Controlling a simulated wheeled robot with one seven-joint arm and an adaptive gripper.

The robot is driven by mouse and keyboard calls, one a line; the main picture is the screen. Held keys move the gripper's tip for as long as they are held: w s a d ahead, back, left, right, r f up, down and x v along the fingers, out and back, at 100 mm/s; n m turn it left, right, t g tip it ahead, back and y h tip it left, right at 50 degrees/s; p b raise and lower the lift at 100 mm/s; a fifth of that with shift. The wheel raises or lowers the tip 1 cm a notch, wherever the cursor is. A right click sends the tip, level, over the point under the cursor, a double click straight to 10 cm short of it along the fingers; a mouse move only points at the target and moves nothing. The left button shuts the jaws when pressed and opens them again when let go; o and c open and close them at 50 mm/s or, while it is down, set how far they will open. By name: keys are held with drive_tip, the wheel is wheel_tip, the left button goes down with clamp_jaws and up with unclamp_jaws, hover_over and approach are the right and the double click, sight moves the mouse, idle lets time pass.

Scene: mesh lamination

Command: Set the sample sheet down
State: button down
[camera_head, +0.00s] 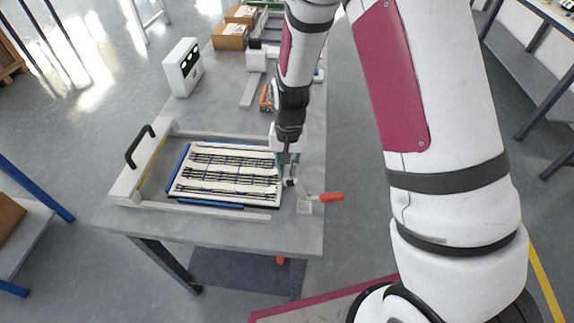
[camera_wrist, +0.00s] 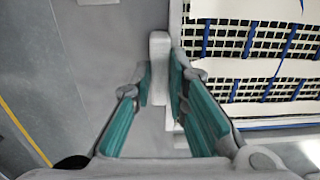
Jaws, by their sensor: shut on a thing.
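The sample sheet (camera_head: 228,173) is a pale panel with dark mesh strips and blue lines. In the head view it lies over, or very close above, a blue bed (camera_head: 210,204) on the grey table; I cannot tell if it touches. My gripper (camera_head: 289,171) is at the sheet's right edge, pointing down. In the wrist view the sheet (camera_wrist: 250,50) fills the upper right. The teal fingers of my gripper (camera_wrist: 160,88) are on either side of a pale bar (camera_wrist: 158,60) beside the sheet's edge. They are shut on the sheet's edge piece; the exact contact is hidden.
A pale frame with a black handle (camera_head: 140,147) stands left of the sheet. A red-handled clamp (camera_head: 318,198) is just right of my gripper. A white device (camera_head: 182,68) and cardboard boxes (camera_head: 230,36) stand farther back. The table's front left corner (camera_head: 115,222) is bare.

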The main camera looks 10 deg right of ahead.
drive_tip(key=shift+f, duration=0.1)
drive_tip(key=c, duration=1.5)
unclamp_jaws()
wheel_tip(320, 180, up, 12)
drive_tip(key=shift+d+r, duration=0.1)
drive_tip(key=shift+d, duration=0.05)
